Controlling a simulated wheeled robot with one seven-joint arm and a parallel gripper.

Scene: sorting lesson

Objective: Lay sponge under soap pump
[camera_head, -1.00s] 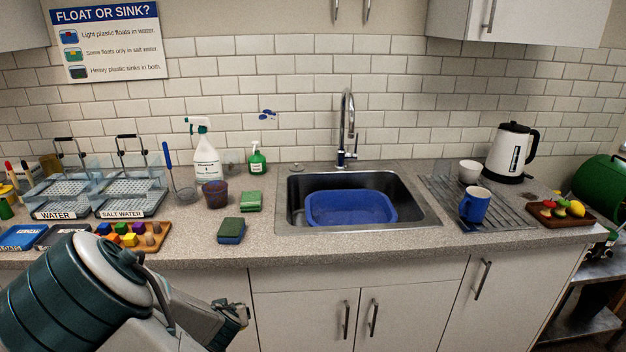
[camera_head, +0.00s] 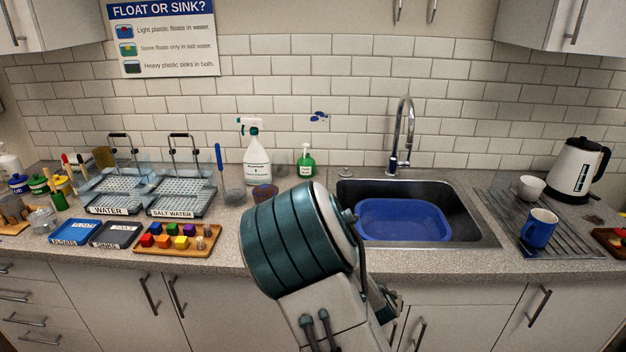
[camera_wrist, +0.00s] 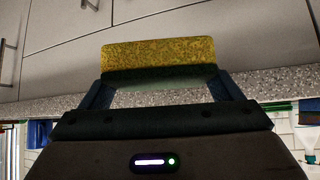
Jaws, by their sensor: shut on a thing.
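The soap pump (camera_head: 305,162) is a green bottle with a white label and a pump top. It stands upright at the back of the counter, left of the sink. My gripper (camera_wrist: 162,76) is shut on a sponge (camera_wrist: 158,51), yellow with a dark green layer, gripped at its two ends in the wrist view. In the head view my gripper (camera_head: 386,302) is mostly hidden behind my arm, low in front of the counter by the sink, and the held sponge cannot be seen. My arm covers the counter in front of the soap pump.
The sink (camera_head: 470,222) holds a blue basin (camera_head: 403,220). Water tanks (camera_head: 184,190) and a wooden tray of coloured blocks (camera_head: 178,247) are further left.

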